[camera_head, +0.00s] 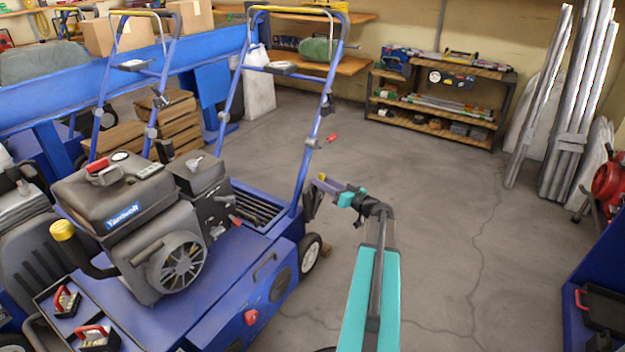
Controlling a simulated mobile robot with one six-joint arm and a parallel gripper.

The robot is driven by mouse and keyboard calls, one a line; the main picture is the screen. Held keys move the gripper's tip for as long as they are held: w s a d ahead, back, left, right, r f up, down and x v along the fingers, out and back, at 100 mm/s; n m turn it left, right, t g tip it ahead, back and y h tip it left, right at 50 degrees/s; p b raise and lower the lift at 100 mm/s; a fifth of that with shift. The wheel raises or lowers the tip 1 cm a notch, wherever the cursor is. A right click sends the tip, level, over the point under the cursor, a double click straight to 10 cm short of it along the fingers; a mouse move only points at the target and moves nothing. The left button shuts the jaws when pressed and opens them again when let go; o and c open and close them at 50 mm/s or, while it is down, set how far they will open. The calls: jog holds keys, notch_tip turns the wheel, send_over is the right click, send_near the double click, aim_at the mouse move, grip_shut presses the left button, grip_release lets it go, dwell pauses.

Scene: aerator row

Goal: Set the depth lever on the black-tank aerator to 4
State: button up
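A blue aerator (215,290) with a dark engine and a black tank (115,190) stands at the left, angled to the picture. Its blue handle frame (305,165) rises at its far end. A small red-tipped part (235,221) sits beside the engine, and a red piece (331,138) shows just right of the handle frame. I cannot tell which is the depth lever; no scale numbers are legible. My gripper (318,186) is at the end of my teal arm, close to the right of the handle frame. It is small and seen side-on, so its opening is unclear.
Another machine (30,235) is partly visible at the left edge. A low shelf (440,118) stands against the back wall, and metal poles (580,120) lean at the right. A blue cart (600,265) is at the right edge. The concrete floor (440,220) between is clear.

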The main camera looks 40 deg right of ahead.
jog(key=shift+w+a+b, duration=0.15)
jog(key=shift+w+b, duration=0.55)
jog(key=shift+w, duration=2.15)
grip_shut()
